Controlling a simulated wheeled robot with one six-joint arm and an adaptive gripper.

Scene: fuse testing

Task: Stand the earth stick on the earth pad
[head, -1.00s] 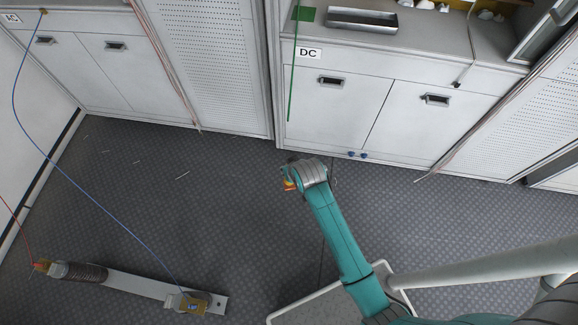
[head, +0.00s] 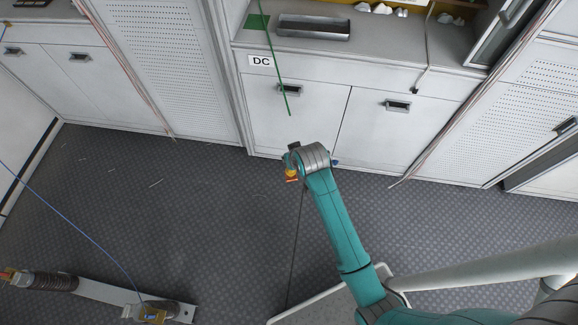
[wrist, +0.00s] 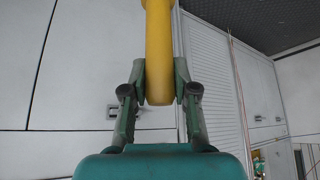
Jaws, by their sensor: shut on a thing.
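My gripper (head: 291,160) is at the end of my teal arm, in front of the DC cabinet in the head view. In the wrist view my gripper (wrist: 160,85) is shut on a thick yellow rod, which I take as the earth stick (wrist: 159,40). The rod's rounded end sits between the fingers and the rest runs out of the top of the picture. Only a small yellow-orange part of the stick (head: 291,174) shows in the head view. A green square, likely the earth pad (head: 256,21), lies on the DC counter, with nothing seen standing on it.
A thin green line (head: 278,75) crosses the pad and cabinet front. A metal tray (head: 313,28) lies right of the pad. The DC cabinet (head: 290,125) stands ahead. A long floor-standing device (head: 100,292) with a blue wire lies lower left. Open floor lies between.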

